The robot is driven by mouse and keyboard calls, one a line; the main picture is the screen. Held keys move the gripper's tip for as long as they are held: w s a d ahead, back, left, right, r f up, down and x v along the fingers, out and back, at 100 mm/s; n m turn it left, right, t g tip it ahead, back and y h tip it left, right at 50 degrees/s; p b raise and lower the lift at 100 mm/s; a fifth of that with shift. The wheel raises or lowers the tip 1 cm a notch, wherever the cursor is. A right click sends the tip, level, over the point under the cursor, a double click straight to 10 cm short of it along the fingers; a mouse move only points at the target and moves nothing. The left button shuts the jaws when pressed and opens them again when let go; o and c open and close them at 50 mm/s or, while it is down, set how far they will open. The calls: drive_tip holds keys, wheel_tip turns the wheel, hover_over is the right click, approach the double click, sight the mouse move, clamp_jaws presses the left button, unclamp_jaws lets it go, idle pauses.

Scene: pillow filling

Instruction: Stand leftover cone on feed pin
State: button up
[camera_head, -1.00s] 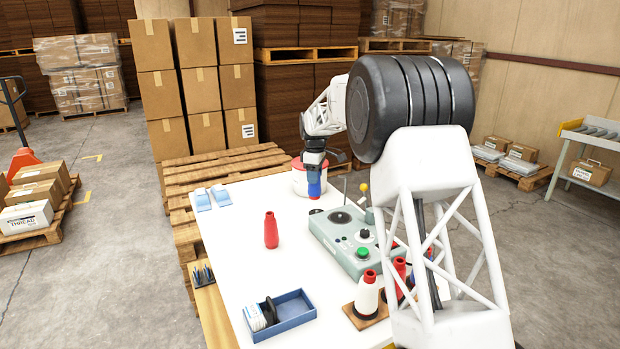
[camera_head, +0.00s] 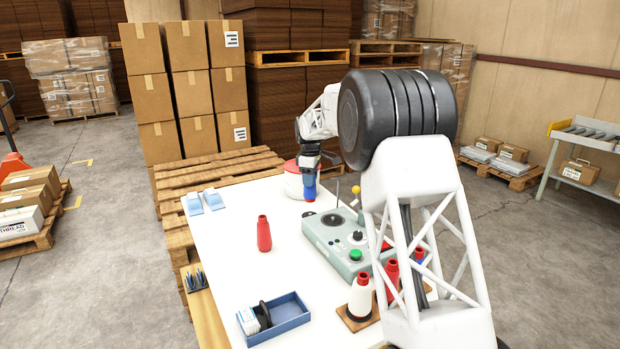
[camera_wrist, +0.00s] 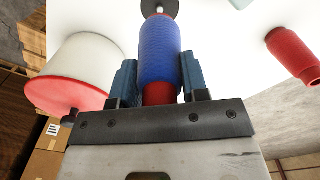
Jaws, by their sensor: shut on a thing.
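The leftover cone (camera_head: 310,189), blue thread on a red core, is upright in my gripper (camera_head: 310,170) beside the white tub. In the wrist view the blue cone (camera_wrist: 160,52) sits between the blue fingers of my gripper (camera_wrist: 155,85), which are shut on it, with red core showing at both ends. A small dark disc (camera_wrist: 160,7) shows at the cone's far end; it looks like the feed pin's base. The same disc (camera_head: 309,213) shows just below the cone in the head view. The pin itself is hidden, and I cannot tell whether the cone touches it.
A white tub with a red rim (camera_head: 292,184) stands close by the cone. A red cone (camera_head: 264,234) stands on the white table (camera_head: 230,260). The grey-green control box (camera_head: 345,245) is at the right. A blue tray (camera_head: 290,315) lies at the front. The table's left-middle is clear.

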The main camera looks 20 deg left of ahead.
sight(310, 195)
drive_tip(key=shift+f, duration=1.95)
drive_tip(key=shift+f, duration=1.6)
idle(1.2)
drive_tip(key=o, duration=1)
drive_tip(key=shift+f, duration=0.15)
drive_tip(key=shift+s, duration=0.1)
drive_tip(key=shift+r, duration=5.35)
